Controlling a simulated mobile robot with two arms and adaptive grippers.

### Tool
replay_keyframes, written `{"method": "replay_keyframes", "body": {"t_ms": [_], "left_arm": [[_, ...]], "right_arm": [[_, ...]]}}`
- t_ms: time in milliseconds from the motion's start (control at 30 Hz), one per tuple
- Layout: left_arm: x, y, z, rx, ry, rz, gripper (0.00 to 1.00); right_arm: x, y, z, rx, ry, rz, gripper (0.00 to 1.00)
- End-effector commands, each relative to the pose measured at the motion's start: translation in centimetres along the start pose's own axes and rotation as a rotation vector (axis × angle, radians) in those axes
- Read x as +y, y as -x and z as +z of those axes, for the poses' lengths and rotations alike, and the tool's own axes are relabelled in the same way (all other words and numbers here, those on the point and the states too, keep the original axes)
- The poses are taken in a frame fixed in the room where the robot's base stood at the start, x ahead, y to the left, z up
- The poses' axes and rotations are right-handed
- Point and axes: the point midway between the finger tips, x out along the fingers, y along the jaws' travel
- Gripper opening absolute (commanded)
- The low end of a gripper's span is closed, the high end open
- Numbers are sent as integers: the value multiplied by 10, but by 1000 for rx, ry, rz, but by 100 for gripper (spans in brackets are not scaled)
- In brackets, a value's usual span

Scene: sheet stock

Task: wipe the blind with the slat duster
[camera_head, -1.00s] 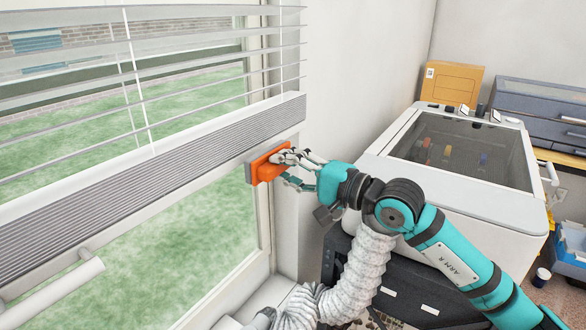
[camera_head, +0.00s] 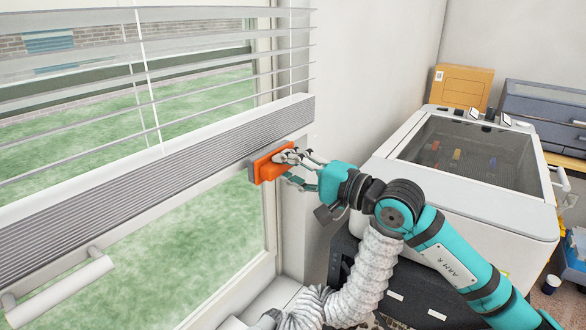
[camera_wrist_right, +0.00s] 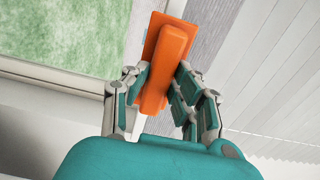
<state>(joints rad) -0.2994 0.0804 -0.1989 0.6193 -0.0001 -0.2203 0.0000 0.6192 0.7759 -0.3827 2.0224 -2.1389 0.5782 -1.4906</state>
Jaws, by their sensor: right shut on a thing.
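The blind (camera_head: 150,165) hangs in front of the window, with open slats above and a thick stack of closed slats at its bottom. My right gripper (camera_head: 290,165) is shut on the orange slat duster (camera_head: 268,166), at the right end of the stack. In the right wrist view the duster's orange handle (camera_wrist_right: 163,75) is between the fingers, with the blind's slats (camera_wrist_right: 285,75) to the right. My left gripper is not in view.
A white machine with a dark lid (camera_head: 465,160) stands to the right, close to my right arm. A cardboard box (camera_head: 463,88) is behind it. A white handle bar (camera_head: 60,290) sticks out at the lower left.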

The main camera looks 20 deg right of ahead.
Motion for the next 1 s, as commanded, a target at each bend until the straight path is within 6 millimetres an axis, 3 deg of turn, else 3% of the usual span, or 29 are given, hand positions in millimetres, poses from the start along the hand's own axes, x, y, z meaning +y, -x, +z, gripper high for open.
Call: {"method": "replay_keyframes", "body": {"t_ms": [767,1000], "left_arm": [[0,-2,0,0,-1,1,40],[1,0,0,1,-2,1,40]], "right_arm": [[0,-22,0,-1,0,-1,0],[0,-22,17,-5,1,0,0]]}}
